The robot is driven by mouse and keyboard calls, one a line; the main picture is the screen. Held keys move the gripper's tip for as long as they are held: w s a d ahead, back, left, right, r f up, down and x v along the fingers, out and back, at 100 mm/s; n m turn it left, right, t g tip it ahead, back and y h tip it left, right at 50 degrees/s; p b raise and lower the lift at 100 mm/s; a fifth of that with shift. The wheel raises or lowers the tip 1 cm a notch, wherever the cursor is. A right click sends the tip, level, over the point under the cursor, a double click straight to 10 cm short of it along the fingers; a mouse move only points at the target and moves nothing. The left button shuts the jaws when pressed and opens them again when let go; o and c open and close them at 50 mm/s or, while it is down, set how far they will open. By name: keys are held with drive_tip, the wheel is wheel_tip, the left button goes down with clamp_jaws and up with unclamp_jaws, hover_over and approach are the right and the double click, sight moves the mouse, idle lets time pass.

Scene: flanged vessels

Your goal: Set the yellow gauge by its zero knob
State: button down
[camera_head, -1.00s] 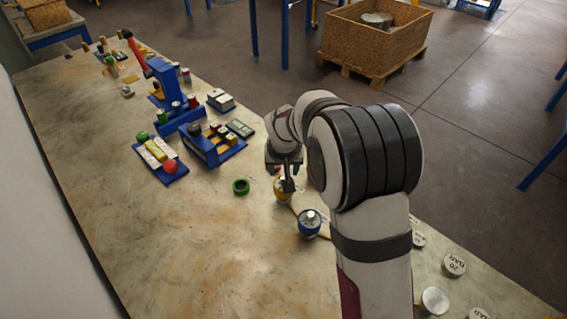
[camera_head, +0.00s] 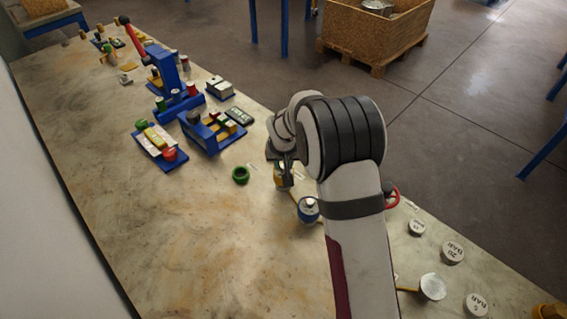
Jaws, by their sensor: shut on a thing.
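The yellow gauge (camera_head: 278,182) stands on the table, small and partly covered by my gripper (camera_head: 286,182). My gripper points down over it from above, with its fingers at the top of the gauge. The fingers are shut on the zero knob, which they hide. The gauge's dial face cannot be read from here.
A green ring (camera_head: 240,175) lies to the left. Blue fixtures (camera_head: 210,133) stand farther back. Round labelled discs (camera_head: 453,252) lie at the right. The table's left front is clear.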

idle(0.4)
drive_tip(key=n+y, duration=0.1)
drive_tip(key=n, duration=0.2)
drive_tip(key=n+y, duration=0.1)
drive_tip(key=n, duration=0.1)
drive_tip(key=shift+d+n+g, duration=0.2)
drive_tip(key=shift+n+g, duration=0.2)
drive_tip(key=n+y, duration=0.1)
drive_tip(key=n, duration=0.2)
drive_tip(key=n+g, duration=0.1)
drive_tip(key=n, duration=0.1)
drive_tip(key=shift+d+n+y, duration=0.1)
drive_tip(key=shift+n+y, duration=0.3)
drive_tip(key=shift+f+g, duration=0.1)
drive_tip(key=shift+g, duration=0.2)
drive_tip(key=c, duration=0.7)
unclamp_jaws()
drive_tip(key=shift+w, duration=0.1)
